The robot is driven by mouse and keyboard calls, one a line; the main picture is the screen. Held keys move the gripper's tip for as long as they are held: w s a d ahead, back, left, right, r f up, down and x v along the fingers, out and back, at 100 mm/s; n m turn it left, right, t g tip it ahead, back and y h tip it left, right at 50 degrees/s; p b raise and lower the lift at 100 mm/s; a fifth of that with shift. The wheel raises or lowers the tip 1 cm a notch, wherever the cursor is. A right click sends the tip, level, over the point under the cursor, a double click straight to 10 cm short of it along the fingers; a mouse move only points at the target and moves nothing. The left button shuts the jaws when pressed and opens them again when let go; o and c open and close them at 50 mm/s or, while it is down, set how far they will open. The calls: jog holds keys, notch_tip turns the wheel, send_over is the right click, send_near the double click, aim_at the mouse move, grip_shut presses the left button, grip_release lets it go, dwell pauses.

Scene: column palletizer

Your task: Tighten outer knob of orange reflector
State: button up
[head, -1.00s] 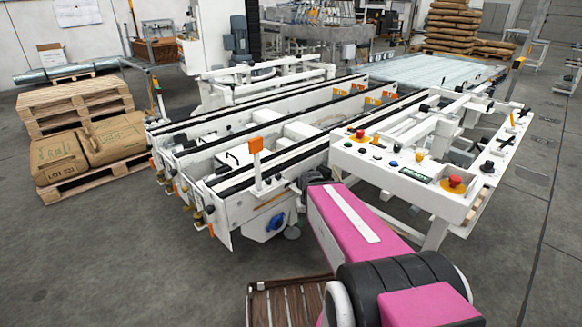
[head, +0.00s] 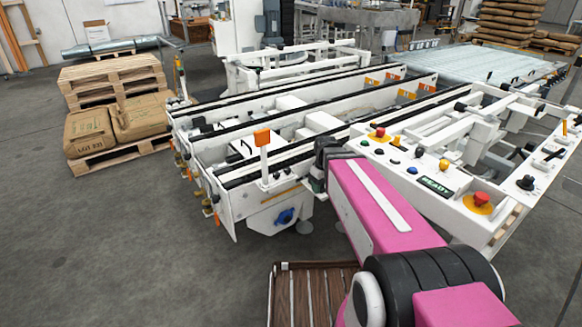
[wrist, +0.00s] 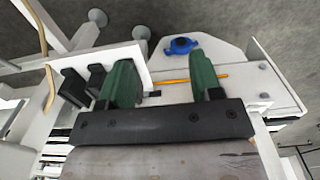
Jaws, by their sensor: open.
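The orange reflector (head: 262,137) stands upright on a white post at the front of the conveyor frame in the head view. Its outer knob is too small to make out clearly. My gripper (wrist: 165,80) is open in the wrist view, with two green fingers apart and nothing clearly held between them. It faces a white panel of the machine, and a thin yellow-orange rod (wrist: 210,78) shows behind the fingers. In the head view my gripper (head: 318,183) is partly hidden by my arm, to the right of and lower than the reflector.
A blue round fitting (wrist: 182,46) lies beyond the fingers; it also shows on the frame's front (head: 286,216). The control panel (head: 430,180) with a red stop button is right of my arm. Pallets with sacks (head: 118,120) stand left. Floor at front left is clear.

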jog(key=w+a+r+n, duration=0.6)
jog(key=w+a+n, duration=0.1)
jog(key=w+a, duration=0.1)
notch_tip(320, 180, up, 5)
jog(key=n, duration=0.6)
send_over(288, 169)
notch_tip(288, 169, down, 10)
jog(key=shift+f, duration=0.25)
jog(key=c, duration=0.9)
